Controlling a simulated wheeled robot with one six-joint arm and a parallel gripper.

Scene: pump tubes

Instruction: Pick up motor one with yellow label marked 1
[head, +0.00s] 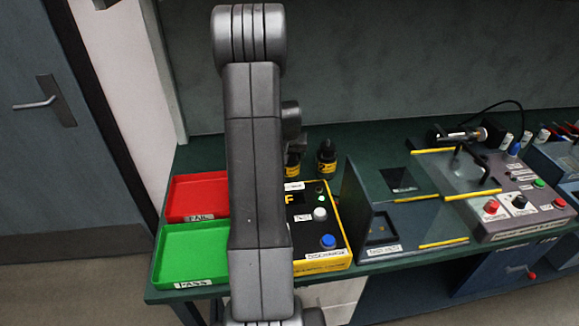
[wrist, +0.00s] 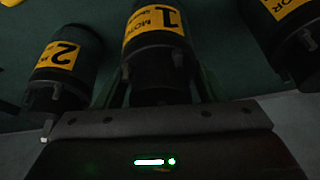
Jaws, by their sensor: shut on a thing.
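Motor one is a black cylinder with a yellow label marked 1 (wrist: 152,28), in the middle of the wrist view. My gripper (wrist: 162,88) has one finger on each side of it and is shut on it. Motor two, with a yellow label marked 2 (wrist: 62,55), stands to the left, apart from the fingers. Another motor with a yellow label (wrist: 285,30) is at the right edge, its number cut off. In the head view my arm hides the gripper and motor one. A black motor (head: 327,158) shows just right of the arm.
A red tray (head: 197,193) and a green tray (head: 190,252) lie on the left of the dark green table. A yellow-edged button box (head: 320,262) is beside my arm. A grey station with a clear cover (head: 392,250) and a control panel (head: 520,215) fill the right.

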